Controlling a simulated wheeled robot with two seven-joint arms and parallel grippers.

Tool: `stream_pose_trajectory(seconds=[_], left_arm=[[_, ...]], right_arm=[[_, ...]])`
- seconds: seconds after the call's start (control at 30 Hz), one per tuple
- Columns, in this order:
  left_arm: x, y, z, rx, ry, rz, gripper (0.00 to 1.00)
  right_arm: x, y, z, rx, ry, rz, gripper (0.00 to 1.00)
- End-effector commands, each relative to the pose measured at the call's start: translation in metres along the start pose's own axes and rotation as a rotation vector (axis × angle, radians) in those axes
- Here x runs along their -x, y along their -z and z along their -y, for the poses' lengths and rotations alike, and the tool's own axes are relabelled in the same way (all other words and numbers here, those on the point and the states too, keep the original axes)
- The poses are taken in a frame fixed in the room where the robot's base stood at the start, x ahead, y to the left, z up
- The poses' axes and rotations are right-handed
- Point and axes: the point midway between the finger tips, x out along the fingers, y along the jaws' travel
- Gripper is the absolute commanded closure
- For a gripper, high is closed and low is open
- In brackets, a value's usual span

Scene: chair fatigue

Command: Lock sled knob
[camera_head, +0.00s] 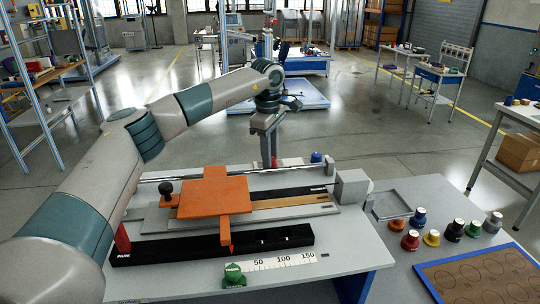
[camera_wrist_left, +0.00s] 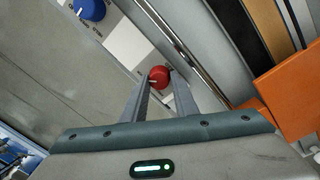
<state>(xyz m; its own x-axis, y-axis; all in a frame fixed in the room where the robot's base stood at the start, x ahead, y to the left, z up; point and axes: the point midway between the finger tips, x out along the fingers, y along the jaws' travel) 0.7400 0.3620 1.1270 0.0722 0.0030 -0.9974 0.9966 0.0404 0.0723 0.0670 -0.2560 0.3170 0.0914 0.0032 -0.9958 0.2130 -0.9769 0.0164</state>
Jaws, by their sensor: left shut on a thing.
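My left gripper (camera_head: 268,160) points down at the far side of the rail fixture. In the left wrist view its fingers (camera_wrist_left: 159,82) are closed around a red knob (camera_wrist_left: 159,75) with a white pointer mark, beside a white label plate. The gripper hides this knob in the head view. The orange sled (camera_head: 214,192) sits on the rails, with a black knob (camera_head: 166,187) at its left end. Part of the orange sled (camera_wrist_left: 290,92) shows at the right of the wrist view. My right gripper is not in view.
A blue knob (camera_head: 316,157) stands right of my left gripper. A black bar marked PARK (camera_head: 210,245) and a green knob (camera_head: 233,275) by a scale lie in front of the sled. Several coloured knobs stand by a tray (camera_head: 392,205) at right.

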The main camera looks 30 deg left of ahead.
Motion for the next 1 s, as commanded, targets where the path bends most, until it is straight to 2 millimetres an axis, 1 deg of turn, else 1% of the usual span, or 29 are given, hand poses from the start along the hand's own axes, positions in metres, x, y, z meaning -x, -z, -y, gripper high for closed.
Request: stream_pose_trajectory(seconds=[0.2,0.23,0.27,0.3,0.6,0.73,0.87,1.0], left_arm=[[0.002,0.000,-0.001,0.001,-0.006,0.001,0.96],[0.002,0.000,-0.001,0.001,-0.006,0.001,0.66],[0.002,0.000,-0.001,0.001,-0.006,0.001,0.59],[0.002,0.000,-0.001,0.001,-0.005,0.001,0.55],[0.001,0.000,-0.001,0.001,-0.002,0.000,0.55],[0.004,0.000,-0.001,0.001,-0.002,0.000,0.55],[0.014,0.000,-0.001,0.002,-0.004,0.000,0.55],[0.032,0.000,-0.001,0.002,-0.005,0.002,0.55]], right_arm=[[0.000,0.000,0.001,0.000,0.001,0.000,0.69],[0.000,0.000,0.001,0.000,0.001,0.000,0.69],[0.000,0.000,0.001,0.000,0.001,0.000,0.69],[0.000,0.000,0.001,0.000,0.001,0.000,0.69],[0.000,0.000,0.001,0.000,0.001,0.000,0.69],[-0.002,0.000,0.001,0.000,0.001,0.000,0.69],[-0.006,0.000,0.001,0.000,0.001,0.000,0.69],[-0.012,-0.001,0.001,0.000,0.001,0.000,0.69]])
